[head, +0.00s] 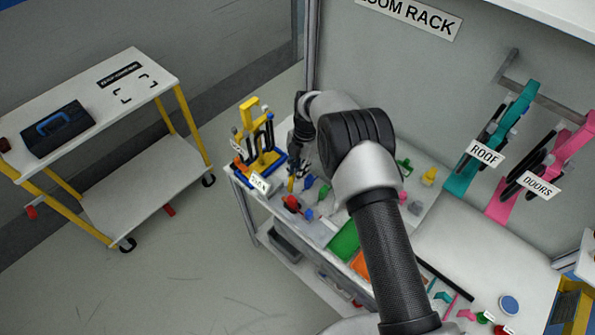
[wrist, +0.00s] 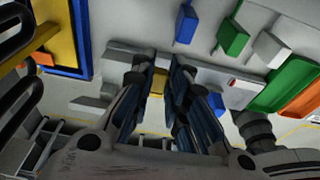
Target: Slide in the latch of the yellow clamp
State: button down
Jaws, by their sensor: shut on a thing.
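My gripper (wrist: 165,78) is low over the workbench, its two dark fingers close together. A small yellow piece (wrist: 158,80) shows between the fingertips and looks like part of the yellow clamp; the fingers hide most of it. It sits at a grey fixture (wrist: 215,86) with a red dot. In the head view my gripper (head: 293,172) points down at the bench's left end, beside the yellow stand. The latch cannot be made out separately.
A yellow stand (head: 247,118) with dark tools on a blue base is close to the left of my gripper. Blue, green and grey blocks (wrist: 231,38) lie nearby. Green and orange trays (head: 345,243) are on the bench. A white cart (head: 150,85) stands apart at left.

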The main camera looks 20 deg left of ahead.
jog(key=c, duration=1.8)
grip_release()
jog(key=shift+f, duration=0.1)
jog(key=shift+c, duration=0.2)
notch_tip(320, 180, up, 12)
jog(key=w, duration=0.2)
jog(key=shift+d, duration=0.45)
jog(key=shift+w, duration=0.1)
